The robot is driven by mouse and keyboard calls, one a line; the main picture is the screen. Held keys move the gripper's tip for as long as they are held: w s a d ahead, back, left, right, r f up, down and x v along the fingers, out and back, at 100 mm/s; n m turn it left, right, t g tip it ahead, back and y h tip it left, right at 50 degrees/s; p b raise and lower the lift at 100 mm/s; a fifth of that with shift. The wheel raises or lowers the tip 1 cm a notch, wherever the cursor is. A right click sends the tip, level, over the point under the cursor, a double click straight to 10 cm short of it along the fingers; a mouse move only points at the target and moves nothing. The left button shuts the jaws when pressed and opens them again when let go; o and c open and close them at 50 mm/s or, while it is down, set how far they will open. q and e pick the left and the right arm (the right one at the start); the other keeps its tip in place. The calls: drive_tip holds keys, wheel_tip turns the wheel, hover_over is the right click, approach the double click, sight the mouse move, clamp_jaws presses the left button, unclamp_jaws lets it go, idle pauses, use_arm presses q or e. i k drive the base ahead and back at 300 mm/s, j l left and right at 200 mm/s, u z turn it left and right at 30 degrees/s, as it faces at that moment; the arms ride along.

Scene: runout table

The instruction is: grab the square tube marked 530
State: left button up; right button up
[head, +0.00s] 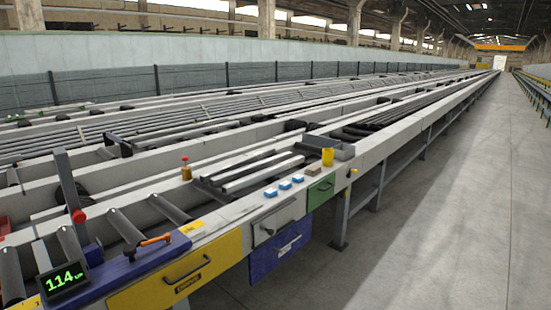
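Several pale square tubes (262,176) lie side by side across dark supports on the runout table (372,155), near the middle of the head view. No 530 mark can be read on any of them at this size, so I cannot tell which tube carries it. Longer bars and tubes (215,118) lie along the table behind them and run into the distance. Neither of my grippers is in view.
A lit display (65,281) and rollers (125,227) are at left. The floor (440,220) at right is clear.

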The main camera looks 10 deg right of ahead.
sight(222, 179)
drive_tip(key=i+l+z, duration=0.1)
drive_tip(key=i, duration=0.3)
drive_tip(key=i+l+z, duration=0.15)
drive_tip(key=i, duration=0.3)
drive_tip(key=i+l+z, duration=0.1)
drive_tip(key=i+l, duration=0.15)
drive_tip(key=i, duration=0.2)
